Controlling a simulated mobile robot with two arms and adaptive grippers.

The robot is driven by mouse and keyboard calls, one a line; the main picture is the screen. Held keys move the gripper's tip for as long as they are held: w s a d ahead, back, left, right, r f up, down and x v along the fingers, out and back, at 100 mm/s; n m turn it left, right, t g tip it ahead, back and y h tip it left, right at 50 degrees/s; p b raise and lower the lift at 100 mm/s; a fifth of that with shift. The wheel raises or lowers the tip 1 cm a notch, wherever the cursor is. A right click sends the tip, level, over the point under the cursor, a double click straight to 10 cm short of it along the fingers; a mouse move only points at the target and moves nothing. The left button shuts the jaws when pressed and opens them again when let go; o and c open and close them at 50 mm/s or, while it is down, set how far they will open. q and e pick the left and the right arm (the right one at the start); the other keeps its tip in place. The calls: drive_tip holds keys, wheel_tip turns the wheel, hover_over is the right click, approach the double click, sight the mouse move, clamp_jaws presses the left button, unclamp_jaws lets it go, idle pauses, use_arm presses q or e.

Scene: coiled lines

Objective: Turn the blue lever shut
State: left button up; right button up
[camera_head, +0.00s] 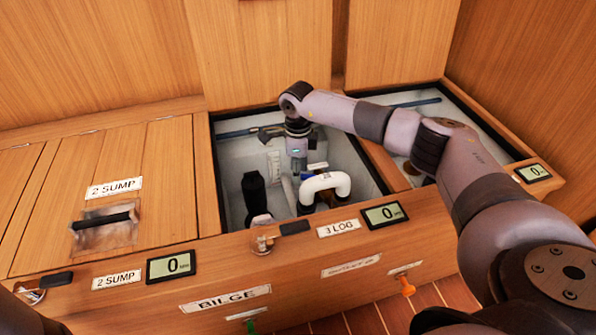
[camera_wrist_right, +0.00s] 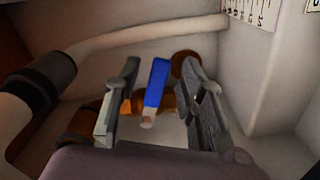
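The blue lever (camera_wrist_right: 156,84) stands on a bronze-coloured valve fitting (camera_wrist_right: 140,103) inside the open middle compartment. In the right wrist view it lies between the two fingers of my right gripper (camera_wrist_right: 160,68), with a visible gap on each side. The gripper is open. In the head view my right arm reaches down into this compartment, and the right gripper (camera_head: 297,168) points downward behind a white bent pipe (camera_head: 325,182). The lever is mostly hidden there. My left gripper is not in view.
A white hose with a black cuff (camera_wrist_right: 42,80) runs left of the fingers. A black upright object (camera_head: 254,190) stands left in the compartment. The raised lid (camera_head: 262,50) is behind. The closed 2 SUMP hatch (camera_head: 150,215) is left; another open compartment (camera_head: 430,106) is right.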

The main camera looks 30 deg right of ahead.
clamp_jaws()
idle(0.3)
idle(0.5)
